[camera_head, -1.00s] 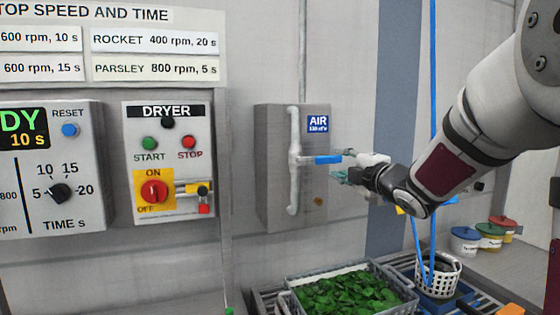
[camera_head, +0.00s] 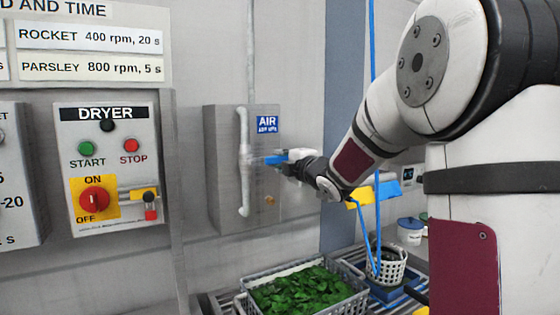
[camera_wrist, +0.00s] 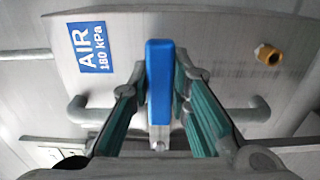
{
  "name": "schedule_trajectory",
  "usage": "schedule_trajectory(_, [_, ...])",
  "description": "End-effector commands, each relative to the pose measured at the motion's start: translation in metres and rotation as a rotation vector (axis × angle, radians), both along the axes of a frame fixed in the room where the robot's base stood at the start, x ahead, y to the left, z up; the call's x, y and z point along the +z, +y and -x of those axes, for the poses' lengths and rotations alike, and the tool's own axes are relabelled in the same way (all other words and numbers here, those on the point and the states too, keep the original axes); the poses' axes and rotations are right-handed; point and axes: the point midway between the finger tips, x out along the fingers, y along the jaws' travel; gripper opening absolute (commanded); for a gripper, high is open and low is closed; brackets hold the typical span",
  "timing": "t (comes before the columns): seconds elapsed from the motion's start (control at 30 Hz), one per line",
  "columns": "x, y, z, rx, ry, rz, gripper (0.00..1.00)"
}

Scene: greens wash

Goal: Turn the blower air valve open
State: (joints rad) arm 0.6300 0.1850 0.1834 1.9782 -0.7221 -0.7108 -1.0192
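The air valve's blue handle (camera_head: 276,159) sticks out sideways to the right from the pale vertical pipe (camera_head: 244,165) on the grey AIR box (camera_head: 226,201). In the wrist view the blue handle (camera_wrist: 160,82) stands between my gripper's (camera_wrist: 161,78) two teal-padded fingers. The fingers straddle it with what look like narrow gaps on both sides; I see no firm contact. In the head view my gripper (camera_head: 289,158) is at the handle's right end, and the fingertips are small and partly hidden there.
The dryer panel (camera_head: 108,209) with its buttons and red knob is left of the AIR box. Below are a grey basket (camera_head: 307,307) of greens and a white basket (camera_head: 386,268). A brass fitting (camera_wrist: 268,54) is on the box near my fingers.

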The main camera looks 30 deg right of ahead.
Motion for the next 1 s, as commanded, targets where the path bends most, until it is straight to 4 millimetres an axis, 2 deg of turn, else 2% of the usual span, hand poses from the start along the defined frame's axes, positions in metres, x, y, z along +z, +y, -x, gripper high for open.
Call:
schedule_trajectory(0.47, [0.005, 0.001, -0.001, 0.001, -0.002, 0.07, 0.0])
schedule_trajectory(0.67, [0.015, 0.003, -0.001, 0.001, -0.002, 0.204, 0.0])
schedule_trajectory(1.0, [0.039, 0.011, -0.001, -0.001, -0.001, 0.521, 0.0])
